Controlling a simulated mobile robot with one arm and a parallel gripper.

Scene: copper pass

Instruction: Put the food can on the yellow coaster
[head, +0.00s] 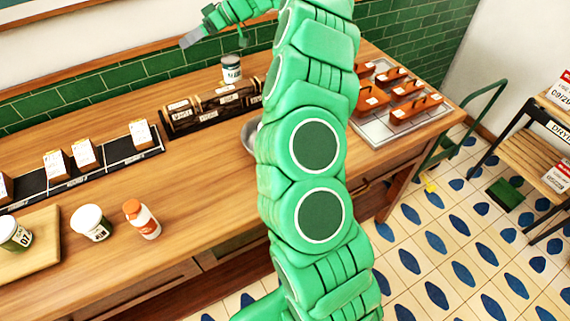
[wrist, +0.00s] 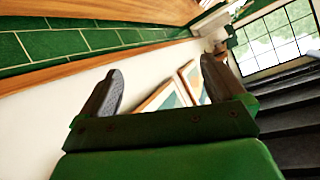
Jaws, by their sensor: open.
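My gripper (wrist: 163,88) is open and empty in the wrist view, with its two dark fingers spread apart. In the head view it shows at the top left, above the counter and away from the containers. I cannot tell for sure which container is the food can. A white container with a dark lid (head: 231,68) stands at the back of the counter by the dark rack. A white tub with a green label (head: 15,233) and a plain-lidded white tub (head: 90,222) stand at the left front. I cannot make out a yellow coaster in either view.
An orange-capped bottle (head: 141,220) stands right of the tubs. A dark labelled rack (head: 215,105) and a strip of cards (head: 100,160) line the counter. A metal bowl (head: 250,138) is partly hidden by my arm. Front counter wood (head: 190,195) is clear.

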